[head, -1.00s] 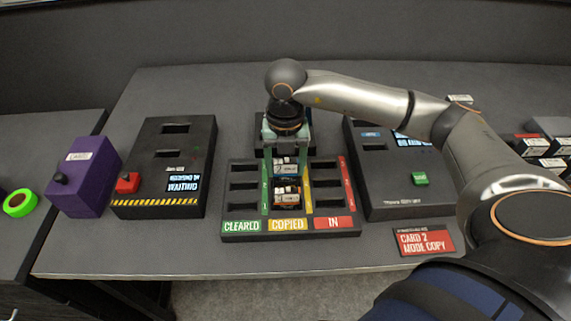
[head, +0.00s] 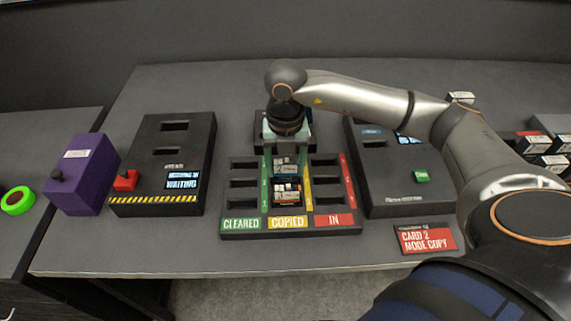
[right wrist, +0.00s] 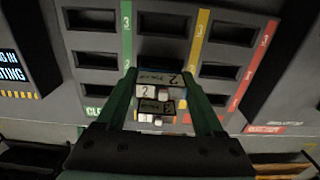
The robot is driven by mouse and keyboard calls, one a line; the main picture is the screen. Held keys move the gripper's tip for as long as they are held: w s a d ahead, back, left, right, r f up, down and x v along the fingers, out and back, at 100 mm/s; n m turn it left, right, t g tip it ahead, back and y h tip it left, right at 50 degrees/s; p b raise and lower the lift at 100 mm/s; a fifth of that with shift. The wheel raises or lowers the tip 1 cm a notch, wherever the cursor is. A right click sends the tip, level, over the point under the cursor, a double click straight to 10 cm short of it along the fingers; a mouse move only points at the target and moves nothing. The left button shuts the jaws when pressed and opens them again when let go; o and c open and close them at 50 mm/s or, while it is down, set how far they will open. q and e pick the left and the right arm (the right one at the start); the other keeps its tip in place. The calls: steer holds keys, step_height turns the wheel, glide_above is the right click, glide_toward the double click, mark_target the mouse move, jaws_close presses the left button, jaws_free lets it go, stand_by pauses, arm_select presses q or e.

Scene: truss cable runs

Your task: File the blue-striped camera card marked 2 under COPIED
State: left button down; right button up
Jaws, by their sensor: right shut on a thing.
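The blue-striped card marked 2 (head: 285,166) is over the middle row of the rack's yellow COPIED column. It also shows in the right wrist view (right wrist: 160,79). My right gripper (head: 286,174) is shut on it from above, with a green finger on each side; the fingers also show in the right wrist view (right wrist: 163,108). I cannot tell how deep the card sits in its slot. An orange-striped card (head: 287,194) is in the COPIED slot nearest the label. The black rack (head: 232,227) has CLEARED, COPIED and IN columns. My left gripper is out of view.
A black device with a red button (head: 126,181) and a purple box (head: 88,178) stand left. Another device with a green button (head: 421,176) stands right, behind the red CARD 2 MODE COPY sign (head: 427,239). The CLEARED and IN slots look empty.

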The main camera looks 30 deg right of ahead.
steer(key=shift+f+b, duration=0.5)
steer(key=shift+f, duration=0.15)
stand_by(0.4)
stand_by(0.4)
steer(key=o, duration=1.4)
steer(key=shift+r, duration=0.15)
steer(key=shift+r+p, duration=2.8)
steer(key=shift+r, duration=0.9)
steer(key=shift+f, duration=0.1)
